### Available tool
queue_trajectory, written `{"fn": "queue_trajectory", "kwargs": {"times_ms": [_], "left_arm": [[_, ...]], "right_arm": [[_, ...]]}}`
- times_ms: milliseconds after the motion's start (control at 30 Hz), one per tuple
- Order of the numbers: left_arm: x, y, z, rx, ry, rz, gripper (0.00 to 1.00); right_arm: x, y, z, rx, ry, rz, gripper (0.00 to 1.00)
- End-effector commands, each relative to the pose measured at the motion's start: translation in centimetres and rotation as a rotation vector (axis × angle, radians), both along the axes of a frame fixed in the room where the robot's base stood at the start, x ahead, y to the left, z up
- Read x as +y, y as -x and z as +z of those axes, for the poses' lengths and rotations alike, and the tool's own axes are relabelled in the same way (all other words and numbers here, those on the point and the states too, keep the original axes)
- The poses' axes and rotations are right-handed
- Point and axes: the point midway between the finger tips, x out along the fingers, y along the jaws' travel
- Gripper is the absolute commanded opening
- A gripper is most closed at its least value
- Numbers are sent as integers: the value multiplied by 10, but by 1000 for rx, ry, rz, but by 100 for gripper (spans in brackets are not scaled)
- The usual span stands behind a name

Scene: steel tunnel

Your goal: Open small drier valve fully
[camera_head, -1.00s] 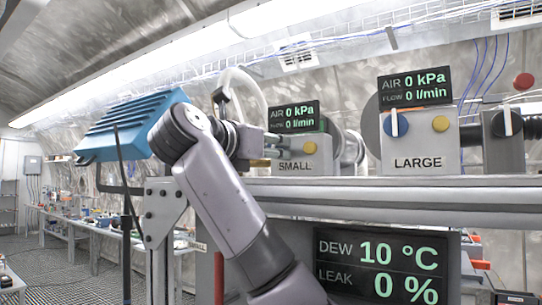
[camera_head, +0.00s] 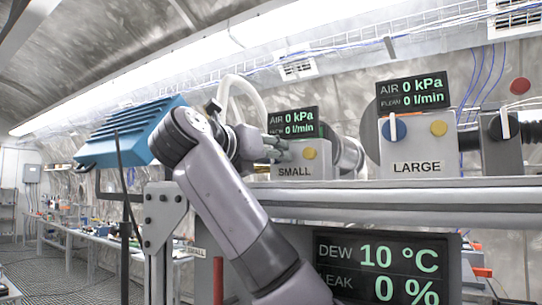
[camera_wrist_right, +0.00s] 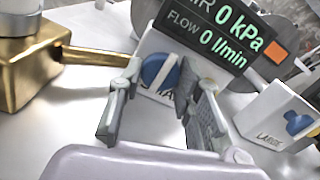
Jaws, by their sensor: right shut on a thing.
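The small drier (camera_head: 290,171) is a grey box labelled SMALL with a yellow button, standing on the shelf in the head view. Its valve is a blue knob (camera_wrist_right: 154,69) with a white handle, seen in the right wrist view. My right gripper (camera_head: 272,149) is at the left side of the box. In the right wrist view its fingers (camera_wrist_right: 160,82) stand either side of the knob and are shut on it. The small display (camera_head: 292,122) reads 0 kPa and 0 l/min. The handle's exact angle is partly hidden by the fingers. My left gripper is out of view.
The large drier (camera_head: 418,153) has a blue knob with an upright white handle, right of the small one. A brass fitting (camera_wrist_right: 30,75) lies close left in the wrist view. A blue ribbed unit (camera_head: 125,135) stands left of my arm. The lower panel (camera_head: 380,265) reads DEW 10 °C, LEAK 0 %.

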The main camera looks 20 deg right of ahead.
Motion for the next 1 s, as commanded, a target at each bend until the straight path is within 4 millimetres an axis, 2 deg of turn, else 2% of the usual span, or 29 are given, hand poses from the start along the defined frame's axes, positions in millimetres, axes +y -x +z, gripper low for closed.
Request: {"fn": "queue_trajectory", "kwargs": {"times_ms": [33,67,333,733,867,1000], "left_arm": [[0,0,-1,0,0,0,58],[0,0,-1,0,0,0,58],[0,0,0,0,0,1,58],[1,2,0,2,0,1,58],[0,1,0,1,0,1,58],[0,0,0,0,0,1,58]], "right_arm": [[0,-1,-5,11,-5,-2,4],[0,-1,-5,11,-5,-2,33],[0,0,-2,4,-4,-2,51],[5,4,0,0,-2,1,52],[21,15,0,-2,0,2,52],[45,35,1,-4,0,3,52]]}}
